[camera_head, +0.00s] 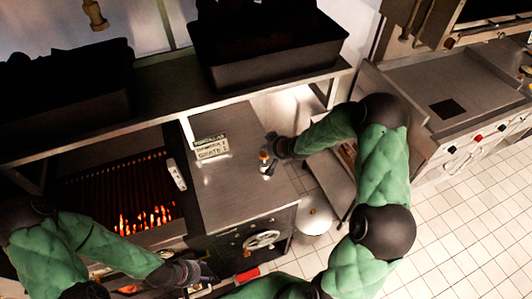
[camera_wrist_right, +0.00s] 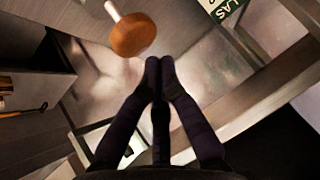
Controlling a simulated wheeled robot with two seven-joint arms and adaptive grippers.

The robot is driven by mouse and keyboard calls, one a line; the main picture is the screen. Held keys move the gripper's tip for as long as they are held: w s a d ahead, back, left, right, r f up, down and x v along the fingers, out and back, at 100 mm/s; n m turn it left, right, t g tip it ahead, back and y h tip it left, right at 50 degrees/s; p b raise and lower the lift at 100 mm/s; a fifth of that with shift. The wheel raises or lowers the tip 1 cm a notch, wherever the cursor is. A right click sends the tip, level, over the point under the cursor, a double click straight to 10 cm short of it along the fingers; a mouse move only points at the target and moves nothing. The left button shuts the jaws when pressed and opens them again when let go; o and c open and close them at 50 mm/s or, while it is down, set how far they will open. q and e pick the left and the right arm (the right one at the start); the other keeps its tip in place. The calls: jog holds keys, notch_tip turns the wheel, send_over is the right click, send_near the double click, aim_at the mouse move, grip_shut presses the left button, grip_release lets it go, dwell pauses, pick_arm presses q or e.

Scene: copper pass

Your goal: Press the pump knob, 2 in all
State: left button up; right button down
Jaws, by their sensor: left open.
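The pump knob (camera_wrist_right: 132,35) is a round orange-brown knob on a pale stem in the right wrist view. In the head view the pump (camera_head: 265,157) is a small thing near the right edge of the steel counter. My right gripper (camera_wrist_right: 160,62) has its fingertips together with nothing between them. In the wrist view they appear just beside the knob, and I cannot tell if they touch it. In the head view the right gripper (camera_head: 271,146) is at the pump and partly covers it. My left gripper (camera_head: 205,275) is low at the counter front, its fingers partly unclear.
A lettered sign (camera_head: 211,147) stands on the steel counter (camera_head: 230,195), left of the pump. A glowing grill (camera_head: 140,205) is at left. A handwheel (camera_head: 262,240) and a red handle (camera_head: 247,275) are at the counter front. A shelf (camera_head: 165,97) with dark bins runs behind.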

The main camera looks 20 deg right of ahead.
aim_at(266, 155)
jog(key=shift+f, duration=0.15)
dwell(0.6)
jog(key=shift+a+f+b, duration=0.1)
jog(key=shift+f+b, duration=0.3)
jog(key=shift+b, duration=0.05)
jog(key=shift+s+f+b, duration=0.1)
jog(key=shift+f+b, duration=1.05)
jog(key=shift+f, duration=0.55)
dwell(1.7)
jog(key=shift+a, duration=0.1)
jog(key=shift+r+p, duration=1.9)
jog(key=shift+r, duration=0.25)
jog(key=shift+r, duration=0.1)
notch_tip(266, 155, up, 5)
jog(key=p, duration=0.4)
jog(key=shift+p, duration=0.35)
